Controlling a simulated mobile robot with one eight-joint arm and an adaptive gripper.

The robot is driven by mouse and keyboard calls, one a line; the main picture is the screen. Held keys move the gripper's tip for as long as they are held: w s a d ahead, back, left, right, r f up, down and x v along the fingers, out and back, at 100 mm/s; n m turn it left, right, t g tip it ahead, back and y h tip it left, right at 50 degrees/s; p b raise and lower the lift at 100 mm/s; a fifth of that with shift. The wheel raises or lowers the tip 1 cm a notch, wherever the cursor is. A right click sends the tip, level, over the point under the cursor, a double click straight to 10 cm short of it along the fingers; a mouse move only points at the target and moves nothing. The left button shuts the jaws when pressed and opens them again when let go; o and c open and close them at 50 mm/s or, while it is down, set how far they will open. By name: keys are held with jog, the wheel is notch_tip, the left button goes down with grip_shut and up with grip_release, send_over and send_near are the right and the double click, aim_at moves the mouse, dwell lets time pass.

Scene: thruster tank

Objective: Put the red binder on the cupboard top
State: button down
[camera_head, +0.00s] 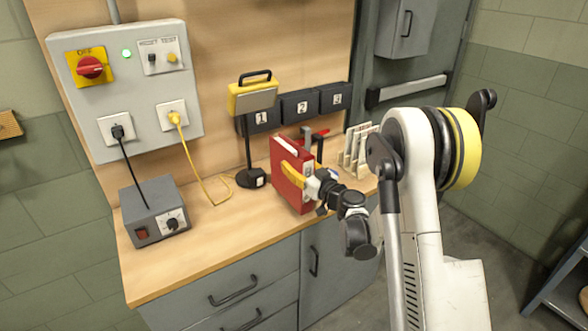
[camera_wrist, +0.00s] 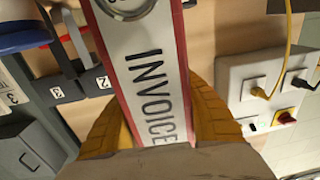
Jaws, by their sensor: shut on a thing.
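The red binder (camera_head: 281,186) stands about upright at the wooden cupboard top (camera_head: 222,230), right of its middle. I cannot tell whether its bottom edge touches the top. My gripper (camera_head: 296,175) is shut on the binder, with yellow fingers on its sides. In the wrist view the binder's white spine label (camera_wrist: 150,75) reads INVOICE, with red edges on both sides. A yellow finger of my gripper (camera_wrist: 160,105) lies against each side. The binder's lower part is hidden in the wrist view.
A grey power box (camera_head: 155,212) stands at the left. A yellow-headed lamp (camera_head: 252,95) stands behind the binder. Numbered black bins (camera_head: 298,104) are at the back, and a pale slotted rack (camera_head: 357,152) is at right. The top's front left part is clear.

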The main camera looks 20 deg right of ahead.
jog(key=shift+f, duration=0.1)
jog(key=c, duration=1.2)
grip_release()
jog(key=shift+f, duration=0.15)
jog(key=shift+o, duration=1.3)
